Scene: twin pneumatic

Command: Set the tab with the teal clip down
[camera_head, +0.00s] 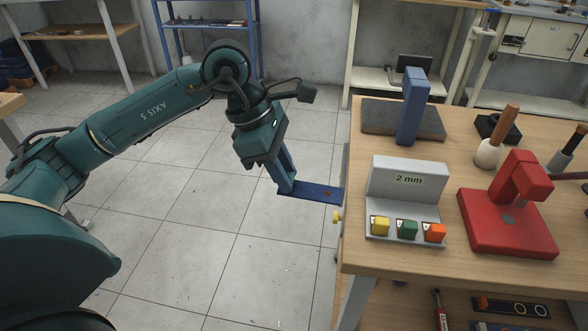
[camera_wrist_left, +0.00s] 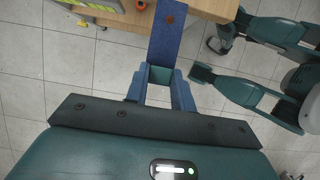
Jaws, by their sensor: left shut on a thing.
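The tab is a flat dark-blue strip (camera_head: 318,193) with a small reddish-brown spot near its far end. My left gripper (camera_head: 287,186) is shut on its near end and holds it roughly level in the air, beside the left edge of the workbench. In the left wrist view the tab (camera_wrist_left: 168,38) runs away from the jaws, and its far end overlaps the bench edge in the picture. A small teal patch, apparently the teal clip (camera_wrist_left: 160,75), shows between the blue fingers. The fingers hide part of it.
The wooden workbench (camera_head: 388,262) carries a grey stand marked "2 mm" (camera_head: 408,181) with yellow, green and orange blocks. Behind it, an upright blue block (camera_head: 412,105) stands at a dark slab (camera_head: 375,117). A red fixture (camera_head: 508,222) is to the right. The bench's front-left strip is bare.

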